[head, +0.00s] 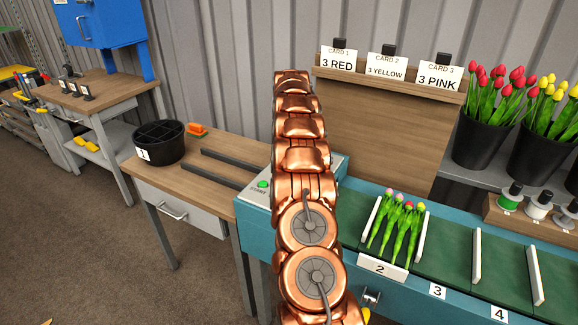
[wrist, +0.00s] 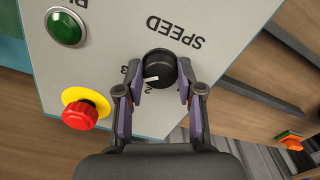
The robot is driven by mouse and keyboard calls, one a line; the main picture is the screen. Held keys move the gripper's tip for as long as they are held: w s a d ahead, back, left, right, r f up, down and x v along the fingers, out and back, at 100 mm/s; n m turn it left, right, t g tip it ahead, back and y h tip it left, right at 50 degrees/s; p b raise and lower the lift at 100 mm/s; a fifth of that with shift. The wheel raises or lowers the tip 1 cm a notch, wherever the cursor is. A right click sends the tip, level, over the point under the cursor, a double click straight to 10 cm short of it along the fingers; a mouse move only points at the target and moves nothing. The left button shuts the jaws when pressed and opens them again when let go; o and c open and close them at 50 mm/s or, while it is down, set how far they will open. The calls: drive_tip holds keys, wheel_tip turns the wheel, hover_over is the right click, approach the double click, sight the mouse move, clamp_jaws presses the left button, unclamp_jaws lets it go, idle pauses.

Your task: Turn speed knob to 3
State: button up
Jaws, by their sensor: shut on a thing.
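In the wrist view the black speed knob (wrist: 159,70) sits on a light grey panel (wrist: 110,60), below the upside-down word SPEED. Its white pointer line points left, near the printed 2 and 3; the finger partly covers the scale, so I cannot tell its exact setting. My gripper (wrist: 160,82) has one finger on each side of the knob and is shut on it. In the head view my copper arm hides the knob and gripper; the panel's left part shows with a green button (head: 263,184).
A green button (wrist: 66,27) and a red emergency button (wrist: 80,115) on a yellow base are left of my fingers. A conveyor with numbered slots (head: 454,252) holds tulips (head: 397,222) in slot 2. A black bucket (head: 159,143) stands on the wooden table (head: 200,178).

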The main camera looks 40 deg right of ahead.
drive_tip(key=shift+m, duration=0.6)
drive_tip(key=shift+b, duration=0.3)
drive_tip(key=o, duration=1.2)
drive_tip(key=shift+c, duration=0.2)
drive_tip(key=shift+r, duration=3.75)
